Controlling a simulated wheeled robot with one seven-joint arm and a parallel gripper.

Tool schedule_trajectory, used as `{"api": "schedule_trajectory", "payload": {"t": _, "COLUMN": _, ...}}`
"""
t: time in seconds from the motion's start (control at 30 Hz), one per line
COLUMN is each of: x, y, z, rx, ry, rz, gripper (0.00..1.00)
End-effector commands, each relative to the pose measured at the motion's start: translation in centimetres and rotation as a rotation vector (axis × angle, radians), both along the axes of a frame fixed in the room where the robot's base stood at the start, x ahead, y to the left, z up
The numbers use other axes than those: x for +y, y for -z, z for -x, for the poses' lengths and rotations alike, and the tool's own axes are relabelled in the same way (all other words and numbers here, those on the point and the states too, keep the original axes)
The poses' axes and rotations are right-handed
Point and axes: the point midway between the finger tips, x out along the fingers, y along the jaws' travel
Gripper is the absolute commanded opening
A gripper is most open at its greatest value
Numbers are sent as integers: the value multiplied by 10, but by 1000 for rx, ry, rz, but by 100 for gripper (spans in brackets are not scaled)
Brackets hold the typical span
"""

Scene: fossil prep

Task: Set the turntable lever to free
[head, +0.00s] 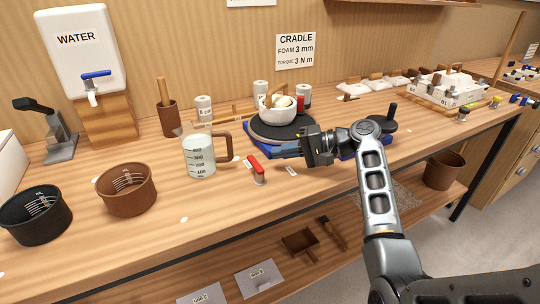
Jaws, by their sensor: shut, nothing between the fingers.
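The turntable (262,133) is a black disc on a blue base, carrying a white bowl (277,115) with pale rounded pieces in it. In front of it on the bench stands a small lever with a red handle (254,163) on a grey mount (260,179). The handle tilts toward the upper left. Small white labels lie on either side of it; their words are too small to read. My gripper (274,152) is shut and empty, its blue fingers pointing left. Its tips are just right of and behind the lever in the picture; I cannot tell whether they touch it.
A measuring jug (199,158) stands left of the lever. A brown bucket (126,191) and a black bucket (36,215) stand farther left. A water tank (80,55) is at the back left. The bench front below the lever is mostly clear.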

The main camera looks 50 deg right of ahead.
Motion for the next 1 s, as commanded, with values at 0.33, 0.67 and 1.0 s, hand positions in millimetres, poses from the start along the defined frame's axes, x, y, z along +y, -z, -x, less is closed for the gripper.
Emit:
{"api": "schedule_trajectory", "payload": {"t": 0.33, "x": -19, "y": -10, "z": 27, "rx": 0, "ry": 1, "rz": -1, "gripper": 0}}
{"api": "schedule_trajectory", "payload": {"t": 0.67, "x": -19, "y": -10, "z": 28, "rx": 0, "ry": 1, "rz": -1, "gripper": 0}}
{"api": "schedule_trajectory", "payload": {"t": 1.0, "x": -19, "y": -10, "z": 28, "rx": 0, "ry": 1, "rz": -1, "gripper": 0}}
